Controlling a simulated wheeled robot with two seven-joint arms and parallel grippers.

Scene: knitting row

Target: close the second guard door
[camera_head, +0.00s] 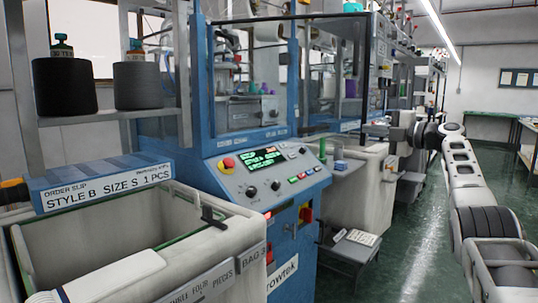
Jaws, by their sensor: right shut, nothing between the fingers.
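A clear guard door (335,85) with a dark frame shows at the upper middle, right of the blue machine's front window. Its dark upright edge stands near my right gripper. I cannot tell exactly how far it stands from its frame. My right gripper (376,129) is shut and empty, reaching in from the right at the height of the door's lower part. I cannot tell whether its fingertips touch the door.
The blue machine (225,165) has a control panel (262,170) with a lit screen and a red button. A cloth-lined bin (215,245) fills the lower left. A small grey stool (350,250) stands beside the machine. Green floor (410,240) is clear along the aisle.

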